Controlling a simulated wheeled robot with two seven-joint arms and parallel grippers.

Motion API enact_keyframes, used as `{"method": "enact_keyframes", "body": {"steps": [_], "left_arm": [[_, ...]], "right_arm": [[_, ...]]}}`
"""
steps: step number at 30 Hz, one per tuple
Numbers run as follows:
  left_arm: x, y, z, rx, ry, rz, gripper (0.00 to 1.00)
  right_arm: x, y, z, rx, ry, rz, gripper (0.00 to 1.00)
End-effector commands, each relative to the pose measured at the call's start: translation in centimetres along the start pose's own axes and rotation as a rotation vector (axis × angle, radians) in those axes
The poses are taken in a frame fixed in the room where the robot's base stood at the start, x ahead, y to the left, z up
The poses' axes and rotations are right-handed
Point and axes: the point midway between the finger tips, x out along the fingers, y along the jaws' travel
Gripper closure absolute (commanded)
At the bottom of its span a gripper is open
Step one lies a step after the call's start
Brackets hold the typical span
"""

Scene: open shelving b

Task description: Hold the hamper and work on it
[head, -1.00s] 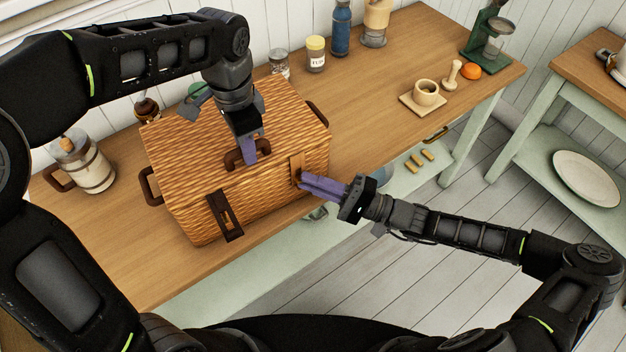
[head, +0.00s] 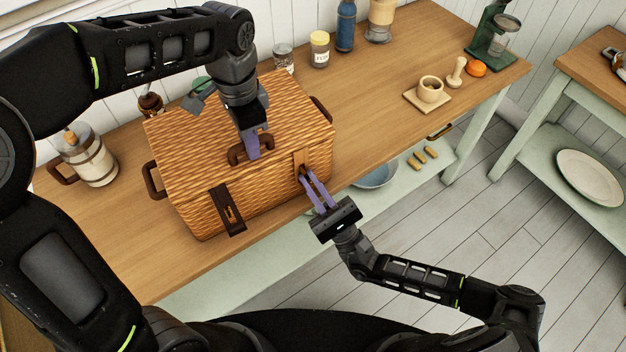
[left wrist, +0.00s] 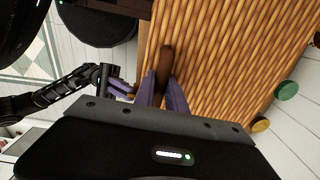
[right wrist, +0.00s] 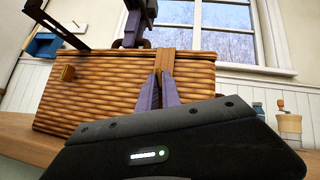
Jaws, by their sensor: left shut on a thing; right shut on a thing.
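The wicker hamper (head: 270,185) stands on the wooden worktop with its lid down. My left gripper (head: 252,155) is shut on the dark handle (head: 236,155) on the lid; the handle also shows between its fingers in the left wrist view (left wrist: 165,62). The left strap (head: 227,210) sticks out from the hamper's front, off its small wooden peg (right wrist: 67,73). The right strap (right wrist: 165,62) lies down against the front. My right gripper (head: 304,175) is shut on the fastening at that strap's lower end; its fingers hide most of that fastening.
A banded tankard (head: 92,160) stands left of the hamper. Jars (head: 320,50) and a blue bottle (head: 345,28) stand behind. A mortar (head: 430,90) and an orange (head: 476,68) sit to the right. A bowl (head: 375,175) is on the lower shelf.

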Motion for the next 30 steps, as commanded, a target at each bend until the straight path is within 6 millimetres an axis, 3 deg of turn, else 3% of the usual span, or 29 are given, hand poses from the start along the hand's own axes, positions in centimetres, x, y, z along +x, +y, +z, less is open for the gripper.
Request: {"method": "enact_keyframes", "body": {"steps": [12,30], "left_arm": [[-0.04,-0.02,-0.04,0.000,0.001,-0.001,1.00],[-0.04,-0.02,-0.04,0.000,0.001,-0.001,1.00]], "right_arm": [[0.10,0.56,0.08,0.193,-0.001,-0.188,1.00],[0.06,0.57,0.04,0.225,0.001,-0.223,1.00]]}}
